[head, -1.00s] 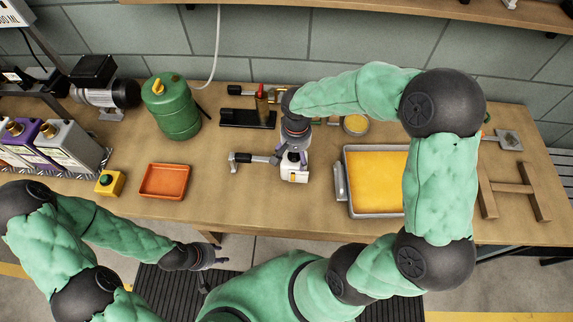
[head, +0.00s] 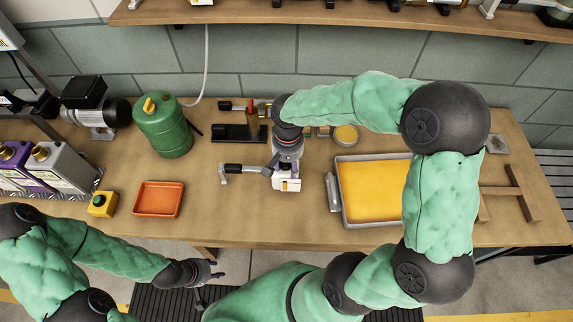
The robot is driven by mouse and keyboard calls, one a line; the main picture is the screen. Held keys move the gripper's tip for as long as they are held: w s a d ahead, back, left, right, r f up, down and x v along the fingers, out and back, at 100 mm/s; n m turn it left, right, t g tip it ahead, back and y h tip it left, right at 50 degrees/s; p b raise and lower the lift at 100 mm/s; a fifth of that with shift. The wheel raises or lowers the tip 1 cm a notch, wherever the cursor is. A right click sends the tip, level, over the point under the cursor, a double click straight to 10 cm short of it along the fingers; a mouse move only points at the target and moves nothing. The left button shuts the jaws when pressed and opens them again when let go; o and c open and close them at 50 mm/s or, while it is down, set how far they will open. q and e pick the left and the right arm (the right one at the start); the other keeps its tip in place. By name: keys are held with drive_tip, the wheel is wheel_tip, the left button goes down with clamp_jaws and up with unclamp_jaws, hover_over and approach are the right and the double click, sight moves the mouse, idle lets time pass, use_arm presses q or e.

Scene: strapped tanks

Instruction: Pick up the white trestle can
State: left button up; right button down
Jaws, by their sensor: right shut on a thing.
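The white can (head: 287,184) is at the middle of the workbench, a small white block shape with a yellow mark on its front. My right gripper (head: 284,168) comes down over it from above and is shut on it. The gripper hides the can's upper part. I cannot tell whether the can touches the bench or is slightly raised. My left gripper (head: 217,272) hangs off the front edge of the bench, away from the can. Its fingers are too small and dark to tell their opening.
A black-handled clamp-like tool (head: 240,169) lies just left of the can. A grey tray with a yellow inside (head: 337,208) is to the right. An orange tray (head: 159,198), yellow button box (head: 102,204) and green canister (head: 162,127) stand left. A shelf (head: 330,16) runs overhead.

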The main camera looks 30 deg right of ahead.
drive_tip(key=s+a+r+p, duration=0.3)
drive_tip(key=s+r, duration=0.6)
drive_tip(key=s, duration=0.3)
drive_tip(key=shift+s, duration=0.25)
